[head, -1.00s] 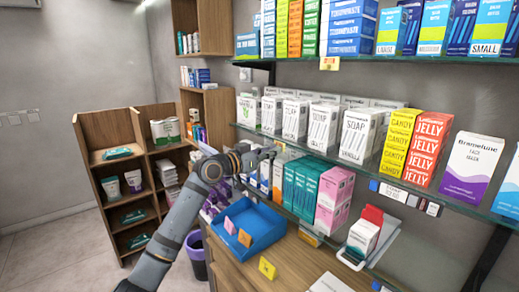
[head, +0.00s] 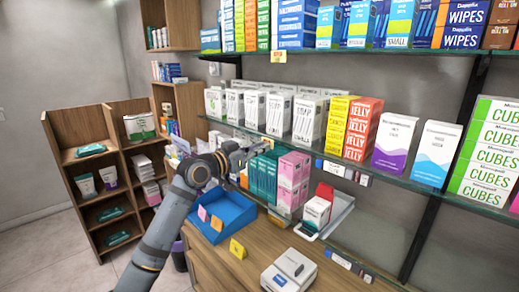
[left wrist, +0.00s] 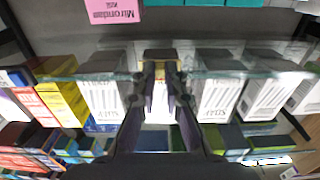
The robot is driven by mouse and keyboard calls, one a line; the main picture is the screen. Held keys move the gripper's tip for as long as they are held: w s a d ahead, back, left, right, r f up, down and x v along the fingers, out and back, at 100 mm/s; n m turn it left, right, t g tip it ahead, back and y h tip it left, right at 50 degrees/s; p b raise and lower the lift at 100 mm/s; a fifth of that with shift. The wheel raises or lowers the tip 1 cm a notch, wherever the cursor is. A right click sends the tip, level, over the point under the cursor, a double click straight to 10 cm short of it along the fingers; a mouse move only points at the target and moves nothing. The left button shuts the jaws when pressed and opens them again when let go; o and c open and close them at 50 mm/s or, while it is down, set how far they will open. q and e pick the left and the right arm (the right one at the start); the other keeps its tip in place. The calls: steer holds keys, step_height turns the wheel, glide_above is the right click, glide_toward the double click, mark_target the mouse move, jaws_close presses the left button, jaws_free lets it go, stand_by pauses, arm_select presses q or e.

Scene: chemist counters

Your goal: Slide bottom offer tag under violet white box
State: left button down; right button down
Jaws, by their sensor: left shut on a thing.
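The violet white box (head: 396,140) stands upright on the middle glass shelf, right of the red and yellow boxes. My left gripper (head: 243,151) is at the front edge of that shelf, well to the left of the violet white box, below the white soap boxes. In the left wrist view my left gripper (left wrist: 159,84) is shut on a small yellowish thing (left wrist: 160,69), apparently an offer tag; the fingers hide much of it. A yellow tag (head: 278,56) is on the upper shelf edge. My right gripper is not in view.
The middle shelf edge carries price labels (head: 345,172) below the red boxes. Teal boxes (head: 267,173) and pink boxes (head: 293,180) stand below. A blue tray (head: 232,212), a yellow tag (head: 237,248) and a white device (head: 289,272) are on the counter.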

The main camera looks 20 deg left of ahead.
arm_select(q)
steer(key=c, duration=1.4)
jaws_free()
steer(key=v, duration=0.7)
steer(key=shift+s, duration=0.2)
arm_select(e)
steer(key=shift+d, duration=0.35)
arm_select(q)
steer(key=shift+a, duration=0.1)
